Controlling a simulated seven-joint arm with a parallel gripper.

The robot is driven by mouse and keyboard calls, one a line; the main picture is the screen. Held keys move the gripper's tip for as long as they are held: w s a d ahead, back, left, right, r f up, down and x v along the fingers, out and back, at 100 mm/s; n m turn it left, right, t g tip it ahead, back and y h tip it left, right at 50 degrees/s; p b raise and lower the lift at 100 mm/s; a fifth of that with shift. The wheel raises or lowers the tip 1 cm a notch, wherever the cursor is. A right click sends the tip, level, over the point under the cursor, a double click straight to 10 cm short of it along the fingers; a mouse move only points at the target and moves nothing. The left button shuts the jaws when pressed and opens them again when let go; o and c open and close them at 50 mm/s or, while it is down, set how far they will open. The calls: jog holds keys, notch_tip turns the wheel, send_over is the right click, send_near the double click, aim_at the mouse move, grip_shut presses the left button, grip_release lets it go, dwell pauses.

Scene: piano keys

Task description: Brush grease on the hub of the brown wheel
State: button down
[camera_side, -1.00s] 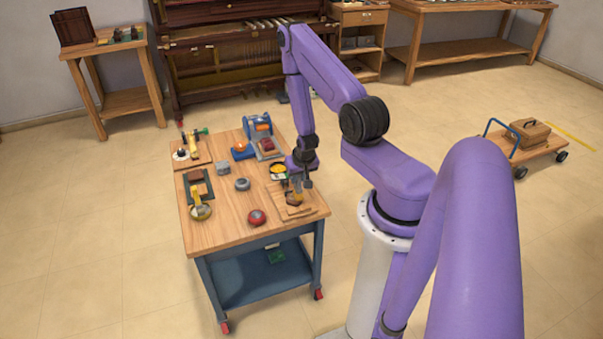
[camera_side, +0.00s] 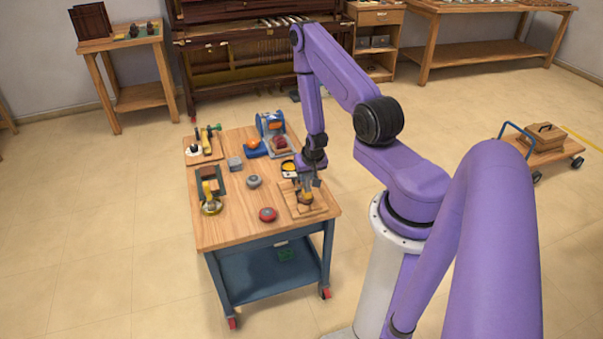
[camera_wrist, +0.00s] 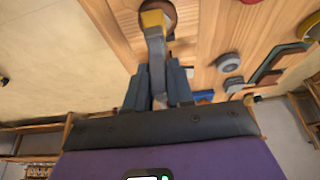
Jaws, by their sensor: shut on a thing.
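My gripper (camera_side: 308,181) is over the front right of the workbench, pointing down, its fingers shut on the brush. In the wrist view my gripper (camera_wrist: 160,85) holds the brush (camera_wrist: 156,52) by its grey handle. The brush's yellow end (camera_wrist: 152,19) reaches the brown wheel (camera_wrist: 168,7), overlapping its visible part at the top edge; I cannot tell if it touches the hub. In the side view the brown wheel (camera_side: 304,200) sits on a wooden board (camera_side: 318,207) right under the gripper, partly hidden by it. Grease on the hub cannot be made out.
A dish with yellow content (camera_side: 288,167) stands just behind the gripper. A red round item (camera_side: 268,214) and a grey round item (camera_side: 254,182) lie to the left. A blue machine (camera_side: 270,124) stands at the back. The workbench's front middle (camera_side: 240,232) is clear.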

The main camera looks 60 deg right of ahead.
notch_tip(320, 180, up, 8)
jog(key=s, duration=0.2)
jog(key=shift+s, duration=0.15)
dwell(0.5)
dwell(0.9)
